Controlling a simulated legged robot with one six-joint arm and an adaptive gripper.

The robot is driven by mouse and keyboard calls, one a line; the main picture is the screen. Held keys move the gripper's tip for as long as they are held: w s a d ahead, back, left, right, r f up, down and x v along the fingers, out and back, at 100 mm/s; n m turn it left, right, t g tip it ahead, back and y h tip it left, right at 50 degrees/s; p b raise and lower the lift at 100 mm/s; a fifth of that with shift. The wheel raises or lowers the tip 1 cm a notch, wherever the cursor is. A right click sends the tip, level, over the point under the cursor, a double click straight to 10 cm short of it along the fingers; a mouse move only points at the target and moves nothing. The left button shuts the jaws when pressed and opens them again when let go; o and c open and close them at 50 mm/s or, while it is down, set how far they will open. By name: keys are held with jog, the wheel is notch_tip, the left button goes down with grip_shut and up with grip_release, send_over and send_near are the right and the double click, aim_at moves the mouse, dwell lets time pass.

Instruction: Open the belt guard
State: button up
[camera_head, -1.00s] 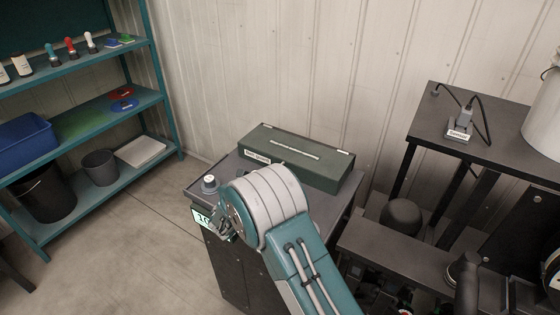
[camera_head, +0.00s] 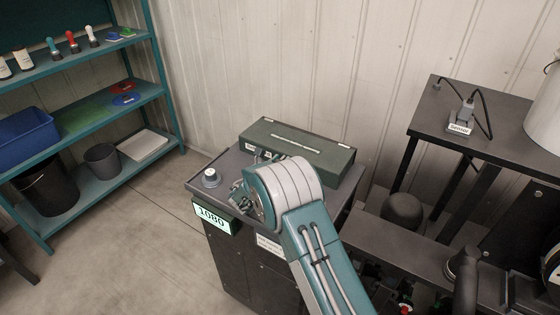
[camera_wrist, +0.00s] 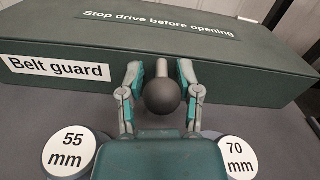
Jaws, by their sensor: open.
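The belt guard (camera_head: 312,147) is a long dark green box on top of the machine cabinet, with its lid down. In the wrist view the belt guard (camera_wrist: 255,75) fills the upper part, with a white "Belt guard" label and "Stop drive before opening" lettering. A dark round knob (camera_wrist: 166,97) on a pale stem stands at its front. My gripper (camera_wrist: 159,68) is open, with one finger on each side of the knob and stem. Gaps show between the fingers and the knob. In the head view my arm hides the knob.
Two round discs, 55 mm (camera_wrist: 74,152) and 70 mm (camera_wrist: 237,158), lie on either side of my gripper. A display (camera_head: 212,219) reads 1080 on the cabinet front, below a grey knob (camera_head: 211,177). A black bench (camera_head: 480,140) stands to the right.

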grip_shut()
jog(key=shift+r, duration=0.15)
